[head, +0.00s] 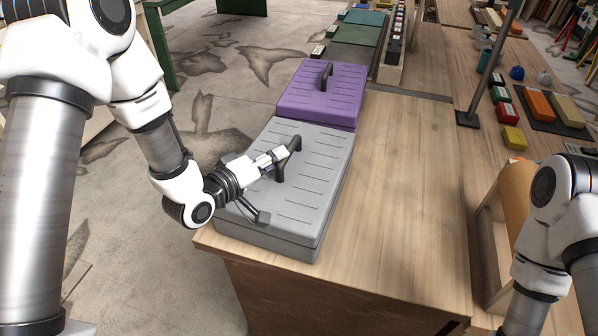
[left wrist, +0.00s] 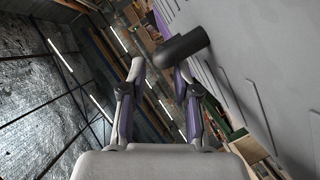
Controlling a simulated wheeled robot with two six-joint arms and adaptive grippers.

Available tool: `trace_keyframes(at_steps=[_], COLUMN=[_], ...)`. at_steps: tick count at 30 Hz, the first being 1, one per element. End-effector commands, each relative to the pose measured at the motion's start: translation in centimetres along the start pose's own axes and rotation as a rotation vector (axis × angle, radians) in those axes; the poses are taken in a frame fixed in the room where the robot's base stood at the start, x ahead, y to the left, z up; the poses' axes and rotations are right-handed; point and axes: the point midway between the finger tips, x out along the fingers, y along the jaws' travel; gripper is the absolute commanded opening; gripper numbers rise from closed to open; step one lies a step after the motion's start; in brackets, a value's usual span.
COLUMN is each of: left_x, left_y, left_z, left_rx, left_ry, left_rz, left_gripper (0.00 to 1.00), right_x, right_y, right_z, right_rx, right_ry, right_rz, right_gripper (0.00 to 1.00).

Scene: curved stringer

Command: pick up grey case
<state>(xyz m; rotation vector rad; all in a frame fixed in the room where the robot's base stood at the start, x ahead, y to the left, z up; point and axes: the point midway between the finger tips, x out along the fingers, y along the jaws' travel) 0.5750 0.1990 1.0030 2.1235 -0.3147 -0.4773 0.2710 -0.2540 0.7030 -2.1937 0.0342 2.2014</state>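The grey case (head: 312,180) lies flat on the wooden table near its front left corner, with a dark handle (head: 291,158) on its ribbed lid. My left gripper (head: 280,155) reaches over the case from the left, with its fingertips at the handle. In the left wrist view, the two fingers of the left gripper (left wrist: 159,72) stand apart, and the dark handle (left wrist: 183,45) shows by the tip of the right-hand finger. I cannot tell whether they touch. The grey lid (left wrist: 235,60) fills the right side there. My right gripper is out of view.
A purple case (head: 322,92) lies just behind the grey one. The wooden table (head: 400,190) is clear to the right. A dark post (head: 487,75) stands on the right, near small coloured blocks (head: 514,138). Open floor (head: 140,230) lies to the left.

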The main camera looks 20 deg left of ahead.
Motion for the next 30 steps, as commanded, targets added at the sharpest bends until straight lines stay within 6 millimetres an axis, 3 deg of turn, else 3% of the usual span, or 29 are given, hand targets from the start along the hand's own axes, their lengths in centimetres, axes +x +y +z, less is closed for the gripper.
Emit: trace_keyframes(at_steps=[12, 19, 21, 22, 30], left_x=[6.4, 6.7, 6.7, 6.7, 6.7], left_y=[-0.1, -0.3, -0.3, -0.3, -0.1], left_z=[-0.4, -0.3, -0.3, -0.3, -0.5], left_rx=[0.001, -0.001, -0.001, -0.001, 0.001], left_ry=[-0.003, 0.000, 0.000, 0.000, 0.003], left_rz=[0.001, 0.001, 0.001, 0.001, 0.006], left_gripper=[0.31, 0.31, 0.06, 0.00, 0.00], right_x=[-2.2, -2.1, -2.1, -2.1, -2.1], right_y=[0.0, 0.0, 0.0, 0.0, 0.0], right_z=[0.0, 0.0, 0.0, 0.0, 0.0], right_rx=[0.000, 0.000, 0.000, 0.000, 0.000], right_ry=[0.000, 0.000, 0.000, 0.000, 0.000], right_rz=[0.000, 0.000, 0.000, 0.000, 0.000], right_gripper=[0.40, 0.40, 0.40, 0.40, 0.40])
